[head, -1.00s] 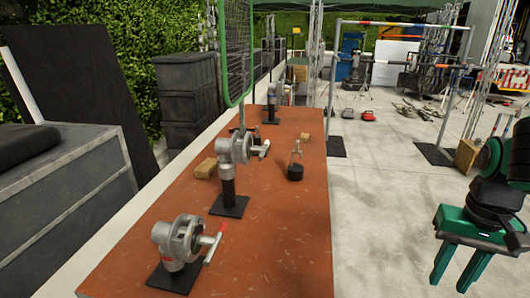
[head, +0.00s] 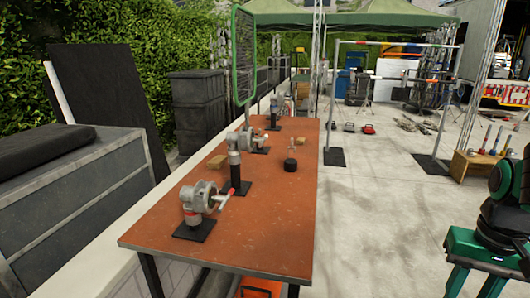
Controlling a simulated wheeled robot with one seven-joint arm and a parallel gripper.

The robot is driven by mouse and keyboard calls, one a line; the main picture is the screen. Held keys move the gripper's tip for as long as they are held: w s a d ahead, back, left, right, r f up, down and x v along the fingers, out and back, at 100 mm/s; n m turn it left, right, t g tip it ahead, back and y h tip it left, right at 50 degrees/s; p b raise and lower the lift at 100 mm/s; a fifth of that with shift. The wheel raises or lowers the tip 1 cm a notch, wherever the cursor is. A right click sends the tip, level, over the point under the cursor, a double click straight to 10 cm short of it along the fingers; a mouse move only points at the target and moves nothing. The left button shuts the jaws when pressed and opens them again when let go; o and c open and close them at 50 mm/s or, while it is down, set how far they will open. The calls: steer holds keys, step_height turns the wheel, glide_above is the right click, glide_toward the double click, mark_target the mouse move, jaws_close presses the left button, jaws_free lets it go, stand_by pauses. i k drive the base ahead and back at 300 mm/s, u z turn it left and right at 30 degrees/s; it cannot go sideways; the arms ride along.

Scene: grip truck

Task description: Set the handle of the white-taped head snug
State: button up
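Three grey metal heads stand on black bases on the orange-brown table (head: 160,237). The near head (head: 193,201) has a pale handle (head: 226,197) with a red part, sticking out right. The middle head (head: 238,142) sits on a black post with its handle (head: 262,150) out right. The far head (head: 273,117) is small and partly hidden. I cannot tell which head has white tape, or how snug any handle is. My green gripper (head: 474,284) is at the lower right, off the table, empty, its fingers apart and partly cut off by the frame edge.
A black round piece with a metal prong (head: 290,164) and a tan block (head: 217,161) lie on the table. A green-edged mesh panel (head: 244,60) rises behind the heads. Grey cases (head: 70,200) stand left.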

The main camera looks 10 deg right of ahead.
mark_target(261, 141)
steer(key=z, duration=0.05)
steer(key=k, duration=0.25)
steer(key=z, duration=2.1)
steer(key=i, duration=1.3)
steer(key=u, duration=2.35)
steer(key=i, duration=0.6)
steer(key=u, duration=0.05)
